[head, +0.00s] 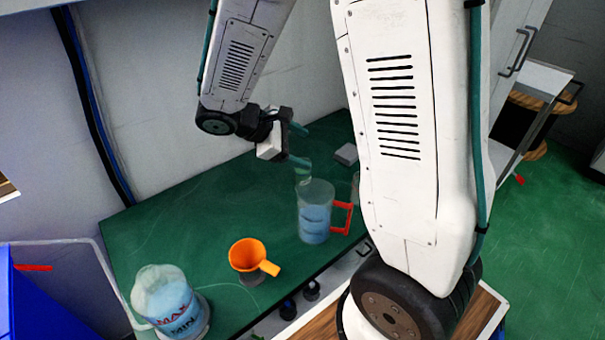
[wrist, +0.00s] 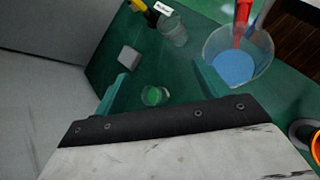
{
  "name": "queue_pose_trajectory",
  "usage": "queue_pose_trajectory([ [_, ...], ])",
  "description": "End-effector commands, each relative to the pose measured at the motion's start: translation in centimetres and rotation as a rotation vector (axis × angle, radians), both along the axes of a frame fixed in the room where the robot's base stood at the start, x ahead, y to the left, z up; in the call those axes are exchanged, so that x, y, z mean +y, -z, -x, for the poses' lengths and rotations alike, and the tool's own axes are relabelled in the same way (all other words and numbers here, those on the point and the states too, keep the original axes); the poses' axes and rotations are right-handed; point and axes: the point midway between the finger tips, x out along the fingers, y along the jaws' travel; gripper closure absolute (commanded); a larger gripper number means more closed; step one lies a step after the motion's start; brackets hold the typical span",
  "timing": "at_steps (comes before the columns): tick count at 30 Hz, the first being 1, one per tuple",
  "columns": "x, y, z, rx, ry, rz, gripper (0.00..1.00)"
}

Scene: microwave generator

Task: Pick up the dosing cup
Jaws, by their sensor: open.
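The small clear cup, which I take to be the dosing cup (head: 303,175), stands on the green bench behind the measuring jug. In the wrist view the dosing cup (wrist: 155,96) shows from above, with a greenish inside, lying between the lines of my two teal fingers. My gripper (head: 303,146) is open, with its fingers apart. In the head view it is just above and beside the cup. In the wrist view the gripper (wrist: 162,78) has nothing held between its fingertips. Whether a finger touches the cup cannot be told.
A clear jug (head: 315,212) of blue liquid with a red handle stands close to the cup. A grey block (head: 346,154) and a clear glass (wrist: 173,32) are nearby. An orange funnel-like piece (head: 248,254) and a MAX/MIN container (head: 170,303) stand left. The bench's back left is clear.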

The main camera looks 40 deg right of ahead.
Motion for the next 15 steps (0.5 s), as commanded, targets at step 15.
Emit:
queue_pose_trajectory([
  [15, 0.0, 15.6, -8.3, 0.409, -0.516, 0.237, 0.26],
])
